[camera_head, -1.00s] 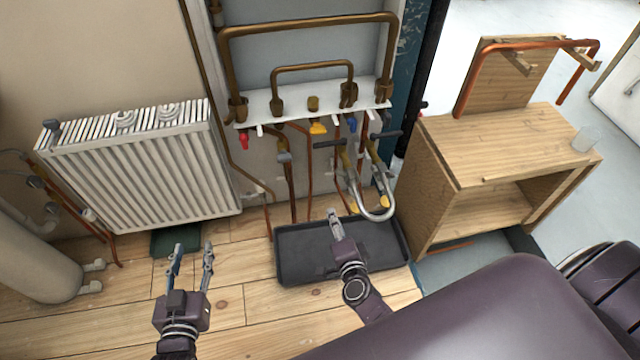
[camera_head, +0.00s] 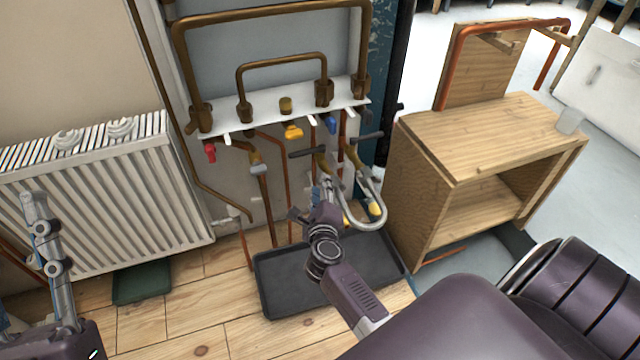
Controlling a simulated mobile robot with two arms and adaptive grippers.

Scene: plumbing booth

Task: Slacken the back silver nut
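A silver U-shaped hose (camera_head: 372,219) hangs below the white pipe shelf (camera_head: 269,117). Brass and silver fittings with dark lever handles (camera_head: 367,136) top it. The back silver nut cannot be picked out clearly; the fittings are small and partly behind my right gripper. My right gripper (camera_head: 323,188) is in front of the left arm of the hose, pointing at the fittings. Its fingers are too small and overlapped to show whether they are open or touching anything.
A black tray (camera_head: 285,284) lies on the wooden floor under the pipes. A white radiator (camera_head: 120,215) stands at left. A wooden cabinet (camera_head: 480,130) with a copper pipe (camera_head: 462,62) above stands at right. Red (camera_head: 209,152) and yellow (camera_head: 293,132) valve handles hang near the shelf.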

